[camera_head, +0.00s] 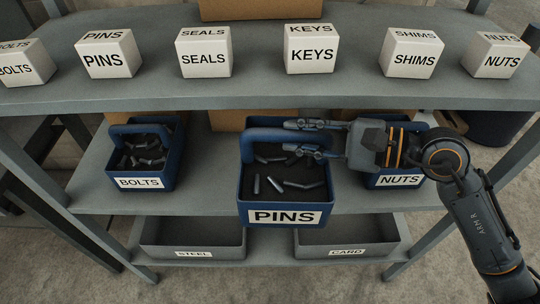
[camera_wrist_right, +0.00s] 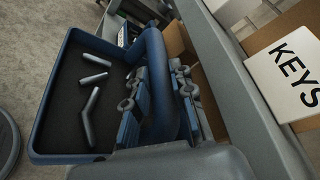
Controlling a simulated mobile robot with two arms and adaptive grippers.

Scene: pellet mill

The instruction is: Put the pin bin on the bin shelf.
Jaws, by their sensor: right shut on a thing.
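The pin bin (camera_head: 285,217) is a blue open bin with a white PINS label and a few grey metal pins inside. My right gripper (camera_head: 303,139) is shut on the bin's blue handle and holds it in front of the bin shelf (camera_head: 212,194). In the right wrist view my right gripper (camera_wrist_right: 158,103) closes around the handle (camera_wrist_right: 157,80), with the bin's inside (camera_wrist_right: 60,95) to the left. The bin hides the middle of the shelf, so I cannot tell whether it touches the shelf. My left gripper is not in view.
On the bin shelf, the bolts bin (camera_head: 140,157) stands left and the nuts bin (camera_head: 398,182) right, partly behind my gripper. Above, a shelf (camera_head: 270,88) carries several labelled white blocks. Below are the STEEL tray (camera_head: 192,240) and CARD tray (camera_head: 347,240).

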